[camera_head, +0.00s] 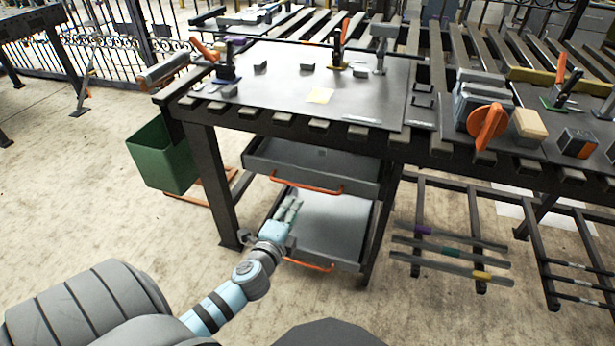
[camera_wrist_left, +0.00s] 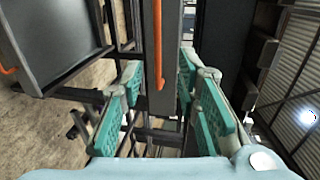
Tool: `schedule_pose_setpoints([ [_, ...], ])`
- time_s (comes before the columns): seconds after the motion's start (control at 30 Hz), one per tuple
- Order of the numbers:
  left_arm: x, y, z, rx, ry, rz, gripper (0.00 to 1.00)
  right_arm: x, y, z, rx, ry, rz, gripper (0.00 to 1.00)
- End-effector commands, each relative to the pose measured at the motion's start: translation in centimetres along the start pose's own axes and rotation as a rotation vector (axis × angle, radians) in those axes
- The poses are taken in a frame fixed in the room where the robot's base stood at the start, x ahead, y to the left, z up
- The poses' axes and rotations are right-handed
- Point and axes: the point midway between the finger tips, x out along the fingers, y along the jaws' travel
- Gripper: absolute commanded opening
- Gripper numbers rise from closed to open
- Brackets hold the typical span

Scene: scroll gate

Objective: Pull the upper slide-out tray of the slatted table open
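The slatted table (camera_head: 199,150) has two grey trays stacked beneath it, each with an orange handle. The upper tray (camera_head: 290,155) shows part of its inside below the table edge; its handle (camera_head: 325,189) runs along its front. The lower tray (camera_head: 330,220) reaches further out. My left gripper (camera_head: 288,210) is just in front of and below the upper handle, over the lower tray. In the left wrist view its teal fingers (camera_wrist_left: 160,100) are spread apart, with the upper handle (camera_wrist_left: 158,45) ahead between them; I cannot tell whether they touch it. My right gripper is not in view.
A green bin (camera_head: 160,158) hangs at the table's left end. Clamps and an orange-handled tool (camera_head: 487,125) are on top. Floor in front is clear.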

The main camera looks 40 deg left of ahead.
Motion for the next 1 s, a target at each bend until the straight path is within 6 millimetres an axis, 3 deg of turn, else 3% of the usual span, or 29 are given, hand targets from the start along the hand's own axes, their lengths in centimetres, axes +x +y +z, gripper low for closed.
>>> schedule_pose_setpoints([
  [0.3, 8.8, 0.6, -0.1, -0.007, -0.002, -0.001, 0.29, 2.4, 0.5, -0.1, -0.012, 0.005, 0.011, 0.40],
  [0.43, 11.4, 0.6, -0.1, -0.007, -0.001, 0.001, 0.29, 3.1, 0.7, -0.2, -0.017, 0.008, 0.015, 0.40],
  [0.6, 12.9, 0.4, -0.1, -0.007, -0.001, 0.002, 0.29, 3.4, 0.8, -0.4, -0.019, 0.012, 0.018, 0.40],
  [0.87, 13.1, 0.3, -0.1, -0.007, 0.000, 0.002, 0.29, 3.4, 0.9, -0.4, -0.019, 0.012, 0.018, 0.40],
  [1.0, 13.1, 0.3, -0.1, -0.007, 0.000, 0.002, 0.07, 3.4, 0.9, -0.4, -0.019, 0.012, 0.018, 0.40],
])
